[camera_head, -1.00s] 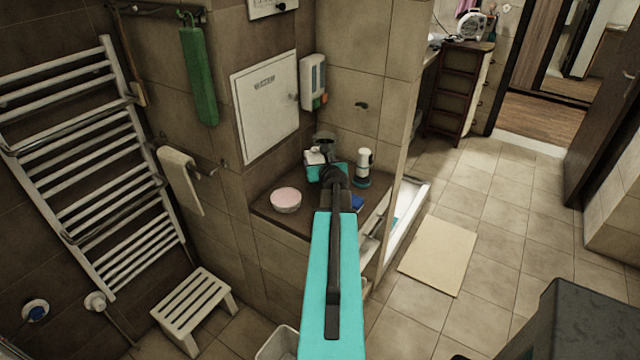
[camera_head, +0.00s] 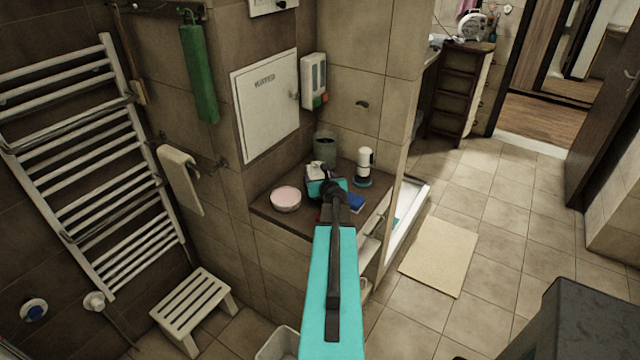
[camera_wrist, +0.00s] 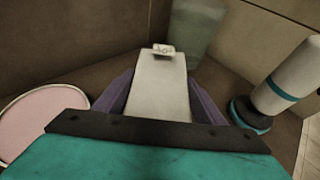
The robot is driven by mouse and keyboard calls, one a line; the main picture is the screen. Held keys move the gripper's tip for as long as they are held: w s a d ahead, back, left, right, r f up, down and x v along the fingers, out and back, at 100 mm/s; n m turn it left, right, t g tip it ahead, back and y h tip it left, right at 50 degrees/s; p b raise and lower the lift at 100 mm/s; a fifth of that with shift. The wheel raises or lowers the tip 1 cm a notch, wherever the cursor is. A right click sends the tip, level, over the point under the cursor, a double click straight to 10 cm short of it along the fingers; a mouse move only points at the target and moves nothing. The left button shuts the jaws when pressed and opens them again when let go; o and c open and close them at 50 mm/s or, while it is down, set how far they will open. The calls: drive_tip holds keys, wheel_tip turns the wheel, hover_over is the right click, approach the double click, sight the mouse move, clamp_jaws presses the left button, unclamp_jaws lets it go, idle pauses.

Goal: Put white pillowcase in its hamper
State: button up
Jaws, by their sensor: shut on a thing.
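My gripper (camera_head: 317,172) is over the brown counter, shut on a white item. In the wrist view the white item (camera_wrist: 160,85) stands between my purple fingers (camera_wrist: 155,100), pale and flat-faced with a small marked block at its far end. I cannot tell for sure that it is the pillowcase. A grey-green open container (camera_head: 325,149) stands on the counter just behind my gripper, and it also shows in the wrist view (camera_wrist: 198,30). A white bin (camera_head: 277,344) is on the floor at the bottom, partly cut off. I cannot tell which is the hamper.
A pink-topped bowl (camera_head: 286,199) is left of my gripper on the counter (camera_head: 270,213). A white bottle with a teal base (camera_head: 364,164) and a blue item (camera_head: 356,202) are to the right. A white towel (camera_head: 180,180) hangs at left above a stool (camera_head: 194,305).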

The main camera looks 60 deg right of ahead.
drive_tip(key=shift+f, duration=0.9)
drive_tip(key=shift+f, duration=0.15)
drive_tip(key=o, duration=1.2)
drive_tip(key=shift+r, duration=0.2)
drive_tip(key=shift+p+v, duration=0.3)
drive_tip(key=shift+v, duration=4.3)
drive_tip(key=shift+a+r+p, duration=0.1)
drive_tip(key=shift+r+p, duration=0.05)
drive_tip(key=shift+p, duration=0.35)
drive_tip(key=shift+s+a+r+p, duration=0.1)
drive_tip(key=shift+s+a+p, duration=0.15)
drive_tip(key=shift+p, duration=0.65)
drive_tip(key=p+v, duration=0.1)
drive_tip(key=p, duration=0.2)
drive_tip(key=shift+s+a+r, duration=0.1)
drive_tip(key=shift+s+a, duration=0.05)
drive_tip(key=shift+s, duration=0.05)
drive_tip(key=shift+p, duration=0.3)
